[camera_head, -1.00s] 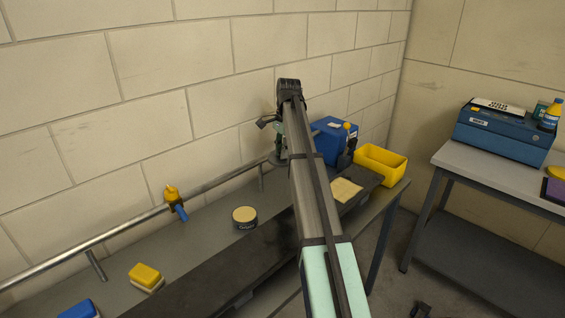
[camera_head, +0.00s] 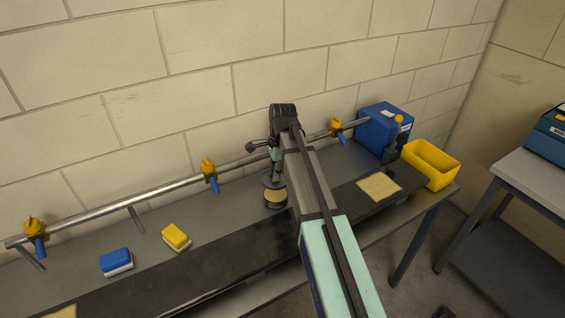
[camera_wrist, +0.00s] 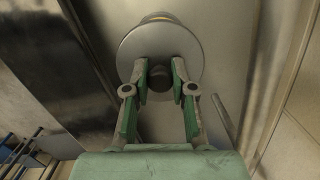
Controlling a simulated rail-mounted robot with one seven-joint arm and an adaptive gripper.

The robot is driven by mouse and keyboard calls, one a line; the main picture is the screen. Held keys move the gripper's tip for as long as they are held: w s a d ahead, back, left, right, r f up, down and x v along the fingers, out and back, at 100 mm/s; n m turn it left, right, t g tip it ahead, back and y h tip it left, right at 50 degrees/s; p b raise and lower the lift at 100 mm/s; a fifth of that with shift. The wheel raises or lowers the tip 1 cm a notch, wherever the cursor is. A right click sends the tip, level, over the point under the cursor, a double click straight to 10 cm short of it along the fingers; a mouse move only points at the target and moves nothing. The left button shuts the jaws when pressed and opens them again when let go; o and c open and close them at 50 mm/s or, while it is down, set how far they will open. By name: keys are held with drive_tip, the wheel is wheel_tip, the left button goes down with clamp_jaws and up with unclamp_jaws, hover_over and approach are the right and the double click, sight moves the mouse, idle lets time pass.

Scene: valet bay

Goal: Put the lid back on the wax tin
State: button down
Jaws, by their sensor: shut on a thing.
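The wax tin (camera_head: 275,205) is a dark round tin with a pale yellow top, upright on the bench by the wall. My gripper (camera_head: 274,166) is above it, pointing down. In the wrist view my gripper (camera_wrist: 160,76) is shut on the dark knob of the lid, a round grey disc (camera_wrist: 188,48). In the head view the lid (camera_head: 273,183) hangs just above the tin, seemingly still apart, with the pale top showing below it. In the wrist view the lid covers most of the tin; only a sliver of tin (camera_wrist: 160,17) shows past its far edge.
A metal rail (camera_head: 165,192) with yellow-and-blue clips runs along the wall behind. A blue sponge (camera_head: 116,261) and a yellow sponge (camera_head: 176,236) lie left of the tin. A tan cloth (camera_head: 379,186), a blue box (camera_head: 381,128) and a yellow bin (camera_head: 432,163) are at right.

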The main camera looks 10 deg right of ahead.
drive_tip(key=shift+f+b, duration=1.5)
drive_tip(key=shift+f, duration=1.6)
drive_tip(key=shift+p, duration=0.3)
drive_tip(key=shift+f+p, duration=0.15)
drive_tip(key=shift+p, duration=0.2)
idle(0.9)
drive_tip(key=shift+c, duration=2)
unclamp_jaws()
drive_tip(key=shift+r+p, duration=2.4)
drive_tip(key=shift+r, duration=1.15)
